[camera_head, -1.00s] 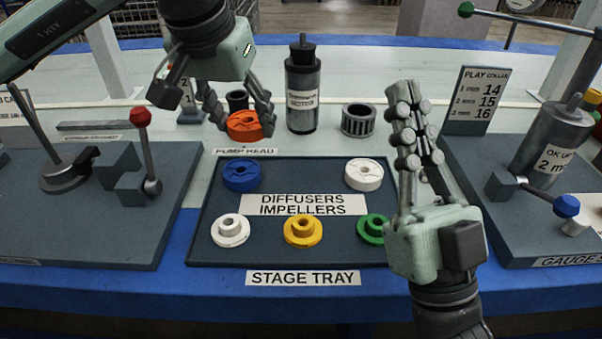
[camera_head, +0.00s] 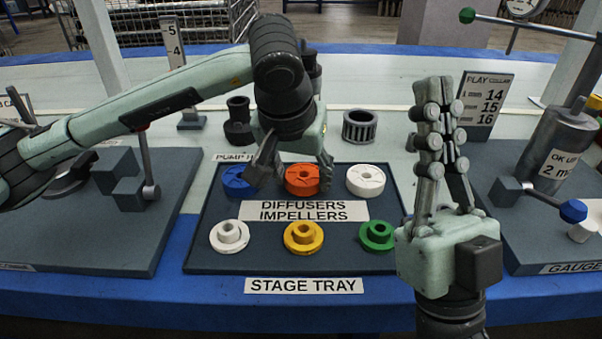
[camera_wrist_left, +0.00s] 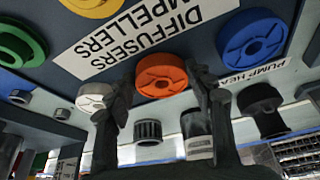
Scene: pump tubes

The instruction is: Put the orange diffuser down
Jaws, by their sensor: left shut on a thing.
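The orange diffuser (camera_head: 301,180) is a round ring between the fingers of my left gripper (camera_head: 293,178), which is shut on it. It is at the back row of the stage tray (camera_head: 205,245), between the blue diffuser (camera_head: 238,181) and the white diffuser (camera_head: 366,181). I cannot tell if it touches the tray or is slightly above it. In the left wrist view the orange diffuser (camera_wrist_left: 161,75) sits between both fingertips of my left gripper (camera_wrist_left: 163,85). My right gripper (camera_head: 437,90) points upward at the tray's right, empty, its fingers close together.
White (camera_head: 229,236), yellow (camera_head: 303,236) and green (camera_head: 377,236) impellers stand in the tray's front row. A grey slotted ring (camera_head: 359,128) and a dark pump part (camera_head: 239,125) stand behind the tray. Fixtures flank both sides, with a gauge station (camera_head: 556,150) at right.

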